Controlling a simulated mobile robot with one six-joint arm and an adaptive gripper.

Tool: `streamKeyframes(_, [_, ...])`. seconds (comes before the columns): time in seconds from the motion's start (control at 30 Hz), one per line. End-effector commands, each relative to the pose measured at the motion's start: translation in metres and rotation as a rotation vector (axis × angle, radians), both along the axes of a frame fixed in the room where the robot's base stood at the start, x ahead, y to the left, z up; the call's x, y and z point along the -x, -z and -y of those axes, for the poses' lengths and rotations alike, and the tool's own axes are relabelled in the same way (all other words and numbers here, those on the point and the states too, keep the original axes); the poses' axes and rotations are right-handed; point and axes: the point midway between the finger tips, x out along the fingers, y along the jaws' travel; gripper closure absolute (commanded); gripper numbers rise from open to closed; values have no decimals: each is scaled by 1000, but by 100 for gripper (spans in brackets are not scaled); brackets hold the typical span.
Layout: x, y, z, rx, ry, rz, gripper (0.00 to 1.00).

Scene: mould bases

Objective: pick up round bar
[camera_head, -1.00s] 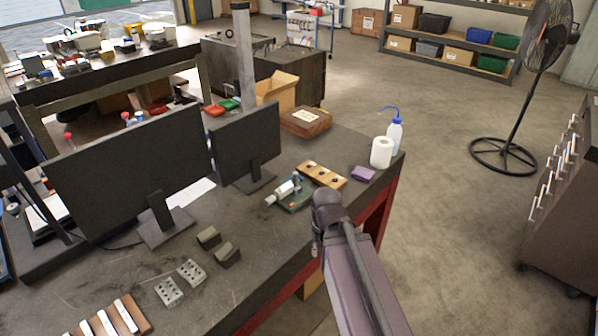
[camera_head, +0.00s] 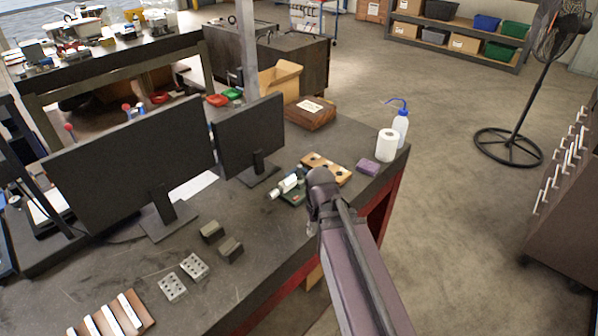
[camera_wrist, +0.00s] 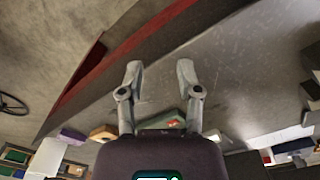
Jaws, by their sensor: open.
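I cannot make out a round bar for certain in either view. A wooden board (camera_head: 135,306) with several light metal bars lies at the front left of the dark workbench (camera_head: 120,272) in the head view; their cross-section is too small to judge. My gripper (camera_wrist: 160,78) shows in the wrist view with its two fingers apart and nothing between them. It hangs over the grey bench top, near the red edge. In the head view my arm's end hides part of the bench and the gripper's fingers are not clear.
Two monitors (camera_head: 130,165) stand on the bench. Two metal blocks with holes (camera_head: 194,265) and two dark blocks (camera_head: 230,249) lie in front. A small green-based device (camera_head: 291,190), a paper roll (camera_head: 387,146) and a wash bottle (camera_head: 401,127) stand farther right. Bare bench lies front centre.

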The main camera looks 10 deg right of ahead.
Motion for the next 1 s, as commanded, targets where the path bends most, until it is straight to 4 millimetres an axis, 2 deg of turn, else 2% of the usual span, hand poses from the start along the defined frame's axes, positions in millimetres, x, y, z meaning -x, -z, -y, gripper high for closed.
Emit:
streamKeyframes(0.03, [-15,-11,0,0,-14,0,55])
streamKeyframes(0.17, [-51,-32,5,0,-68,0,55])
streamKeyframes(0.27, [-85,-51,5,0,-116,0,55])
streamKeyframes(0.5, [-173,-99,5,-1,-247,1,55])
streamKeyframes(0.7, [-233,-130,5,-1,-342,1,55])
streamKeyframes(0.83, [-257,-141,6,-1,-384,0,55])
streamKeyframes(1.0, [-269,-146,6,-1,-409,0,55])
